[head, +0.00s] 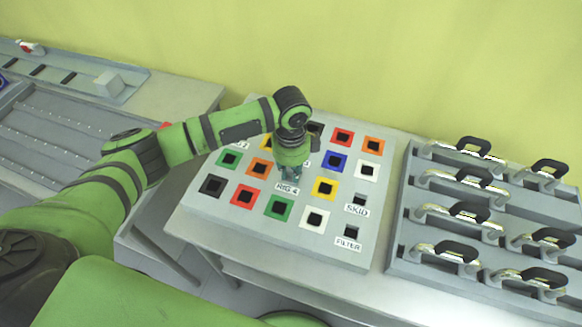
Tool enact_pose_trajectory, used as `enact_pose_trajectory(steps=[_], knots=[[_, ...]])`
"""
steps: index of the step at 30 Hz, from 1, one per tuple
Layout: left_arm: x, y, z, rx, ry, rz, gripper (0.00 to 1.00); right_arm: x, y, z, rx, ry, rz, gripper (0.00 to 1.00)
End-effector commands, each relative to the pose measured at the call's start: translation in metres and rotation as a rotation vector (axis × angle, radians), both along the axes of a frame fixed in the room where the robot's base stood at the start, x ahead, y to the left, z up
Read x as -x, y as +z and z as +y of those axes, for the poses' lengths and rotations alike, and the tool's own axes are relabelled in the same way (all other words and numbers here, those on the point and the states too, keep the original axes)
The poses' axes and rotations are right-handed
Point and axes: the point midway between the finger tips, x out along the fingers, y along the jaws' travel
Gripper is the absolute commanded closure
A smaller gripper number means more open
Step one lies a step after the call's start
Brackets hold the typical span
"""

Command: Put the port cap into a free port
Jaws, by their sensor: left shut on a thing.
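My left gripper (291,173) points down over the middle of a grey port panel (205,222), just above the "REG 4" label. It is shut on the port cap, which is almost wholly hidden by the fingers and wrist. I cannot tell whether the cap touches the panel. Square dark ports with coloured frames surround the gripper: a green port (279,208), a yellow port (325,187), a blue port (335,161), a red port (245,196) and several others. Two grey ports are by the labels "SKID" (358,200) and "FILTER" (350,232). My right gripper is out of view.
A grey rack (395,268) with several black-and-chrome handles (445,250) stands right of the panel. At the left are a grey tray (60,135) and a long holder (105,84) with a red-and-white part (31,47). A yellow-green wall closes the back.

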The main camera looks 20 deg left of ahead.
Motion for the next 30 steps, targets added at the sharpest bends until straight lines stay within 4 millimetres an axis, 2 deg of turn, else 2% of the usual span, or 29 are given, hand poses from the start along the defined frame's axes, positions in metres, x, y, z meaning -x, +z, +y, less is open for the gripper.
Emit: enact_pose_trajectory(steps=[30], knots=[[0.0003,-0.0058,-0.0001,0.001,0.001,0.001,1.00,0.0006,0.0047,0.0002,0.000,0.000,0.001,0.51]])
